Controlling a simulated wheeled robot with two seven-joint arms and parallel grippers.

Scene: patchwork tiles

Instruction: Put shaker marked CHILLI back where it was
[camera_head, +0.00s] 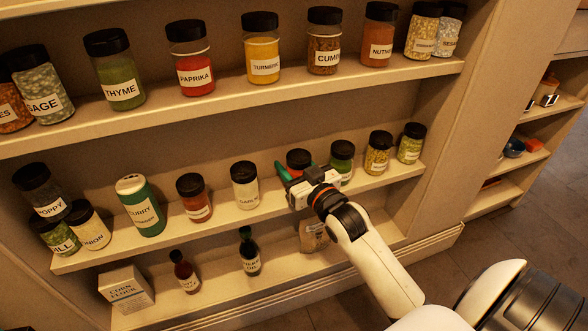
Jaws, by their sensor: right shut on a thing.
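A jar with a black lid and red contents (298,158) is at the middle shelf (390,178), between the GARLIC jar (244,185) and a green jar (342,158). My right gripper (297,173) is shut on this red jar, reaching in from the front right. The gripper hides the jar's label and base, so I cannot read CHILLI on it or tell whether it touches the shelf. No other jar in view shows a readable CHILLI label. My left gripper is not in view.
The upper shelf holds several jars, including PAPRIKA (191,62) and CUMIN (324,42). Left of GARLIC stand another red jar (193,197) and a green-bodied jar (140,205). The lower shelf holds dark bottles (249,252) and a CORN FLOUR box (126,288).

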